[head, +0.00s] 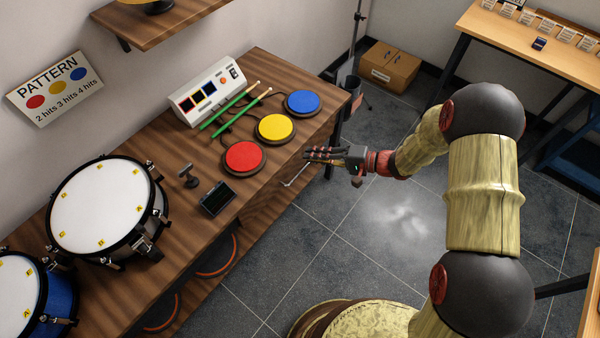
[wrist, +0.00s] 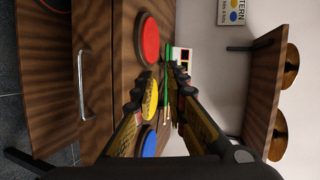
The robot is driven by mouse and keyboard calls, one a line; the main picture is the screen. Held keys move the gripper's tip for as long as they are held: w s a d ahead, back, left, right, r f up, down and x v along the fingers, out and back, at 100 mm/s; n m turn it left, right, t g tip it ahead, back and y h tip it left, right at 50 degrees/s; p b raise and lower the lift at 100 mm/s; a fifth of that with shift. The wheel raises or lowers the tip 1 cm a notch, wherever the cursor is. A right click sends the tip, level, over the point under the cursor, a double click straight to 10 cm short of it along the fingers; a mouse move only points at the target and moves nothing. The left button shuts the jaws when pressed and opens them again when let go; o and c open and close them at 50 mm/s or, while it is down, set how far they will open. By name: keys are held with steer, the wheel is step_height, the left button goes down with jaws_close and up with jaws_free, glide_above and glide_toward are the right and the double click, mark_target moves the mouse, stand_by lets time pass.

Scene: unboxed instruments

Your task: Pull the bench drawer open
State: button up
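The wooden bench (head: 187,232) runs along the wall. Its drawer front (wrist: 50,75) is brown wood and looks flush with the bench in the wrist view. The drawer's silver bar handle (wrist: 82,85) is at the left of the wrist view and also shows below the bench edge in the head view (head: 296,178). My gripper (head: 308,155) is beside the bench's front edge, near the yellow pad, with its fingers pointing to the bench. In the wrist view its two fingers (wrist: 154,80) are spread, with nothing between them. The gripper is apart from the handle.
Red (head: 244,157), yellow (head: 276,128) and blue (head: 302,102) pads lie on the bench near the edge, with green sticks (head: 228,112) and a white control box (head: 208,91) behind. Drums (head: 105,205) stand at left. The grey floor (head: 385,225) before the drawer is clear.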

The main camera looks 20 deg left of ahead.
step_height(320, 180, down, 9)
steer(key=w+m+t, duration=0.2)
steer(key=m+t, duration=0.2)
steer(key=t, duration=0.1)
glide_toward(300, 172)
steer(key=a, duration=0.3)
steer(key=shift+w+d+f+b+x, duration=0.15)
steer(key=shift+b+x, duration=0.25)
steer(key=shift+x, duration=0.85)
steer(key=shift+w+d+f+b+x, duration=0.15)
steer(key=shift+b+x, duration=0.25)
steer(key=shift+x, duration=0.9)
steer(key=shift+w+f+b+x, duration=0.15)
steer(key=shift+w+b+x, duration=0.2)
steer(key=shift+x, duration=0.9)
steer(key=shift+s, duration=0.15)
jaws_close()
steer(key=shift+d, duration=0.15)
steer(key=f+v, duration=0.2)
steer(key=v, duration=1.3)
steer(key=s+f+v, duration=0.1)
steer(key=f+v, duration=0.2)
steer(key=v, duration=1.2)
steer(key=shift+d+f, duration=0.3)
steer(key=shift+d, duration=0.4)
steer(key=shift+s, duration=0.15)
jaws_free()
